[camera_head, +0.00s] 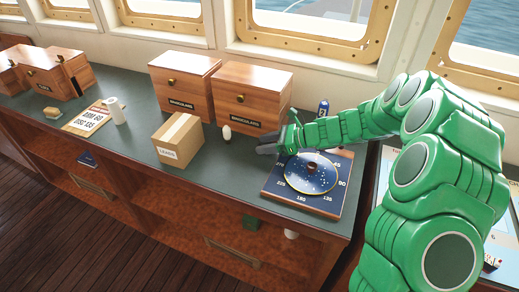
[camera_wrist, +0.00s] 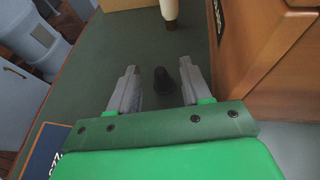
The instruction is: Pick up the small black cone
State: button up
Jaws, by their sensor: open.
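The small black cone (camera_wrist: 162,81) stands on the dark green counter top in the wrist view. It is between the two grey fingers of my gripper (camera_wrist: 158,70), with a gap on both sides. My gripper is open and does not appear to touch the cone. In the head view, my gripper (camera_head: 273,144) is low over the counter, in front of the right wooden drawer box. I cannot make out the cone there; the gripper seems to hide it.
The wooden drawer box (camera_head: 251,93) stands close behind my gripper. A small white object (camera_head: 226,132) and a cardboard box (camera_head: 180,139) are to the left. A blue board with a round star disc (camera_head: 325,205) lies in front.

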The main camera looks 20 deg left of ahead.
jog(key=shift+s+a+f, duration=0.1)
jog(key=shift+a+f, duration=0.1)
jog(key=shift+a, duration=0.2)
jog(key=shift+c, duration=0.4)
grip_shut()
